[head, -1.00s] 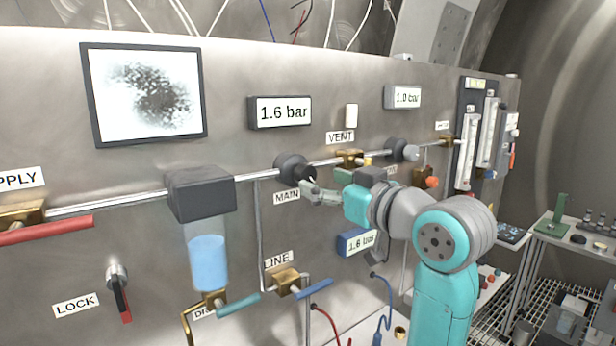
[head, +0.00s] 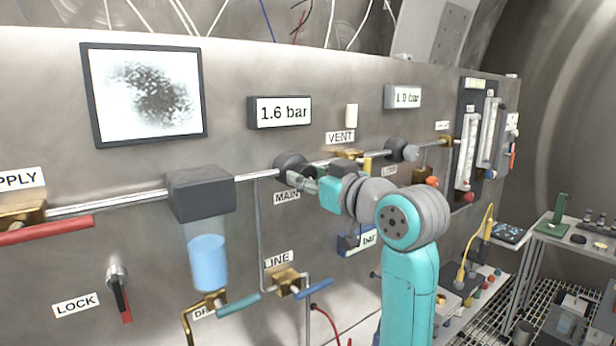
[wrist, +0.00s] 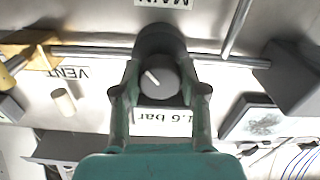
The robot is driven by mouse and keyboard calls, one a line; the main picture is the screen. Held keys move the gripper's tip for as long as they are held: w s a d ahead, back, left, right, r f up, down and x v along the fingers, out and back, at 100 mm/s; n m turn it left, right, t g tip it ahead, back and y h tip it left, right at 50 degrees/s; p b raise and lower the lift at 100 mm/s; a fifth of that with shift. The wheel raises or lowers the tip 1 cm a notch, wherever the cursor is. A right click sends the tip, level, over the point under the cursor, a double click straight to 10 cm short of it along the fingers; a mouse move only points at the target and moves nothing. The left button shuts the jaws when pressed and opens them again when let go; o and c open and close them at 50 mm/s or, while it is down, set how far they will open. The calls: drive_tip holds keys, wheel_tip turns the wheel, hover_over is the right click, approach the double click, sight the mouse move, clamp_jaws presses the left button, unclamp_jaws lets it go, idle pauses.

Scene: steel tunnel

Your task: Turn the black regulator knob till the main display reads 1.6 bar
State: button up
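The black regulator knob (head: 287,163) sits on the pipe above the MAIN label, mostly behind my gripper in the head view. In the wrist view the knob's round face (wrist: 157,82) shows a white pointer mark. My gripper (head: 302,176) is at the knob. In the wrist view its two fingers (wrist: 159,76) lie along opposite sides of the knob and look closed on it. The main display (head: 283,112) above reads 1.6 bar. It also shows upside down in the wrist view (wrist: 163,122), partly covered by my gripper.
A blue-framed display (head: 368,239) is partly hidden by my arm. The VENT valve (head: 347,154) is close right of the knob. A reservoir (head: 207,262) hangs left.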

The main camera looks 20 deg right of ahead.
drive_tip(key=shift+m, duration=0.5)
drive_tip(key=o, duration=1.1)
drive_tip(key=shift+o, duration=0.2)
drive_tip(key=v, duration=1.2)
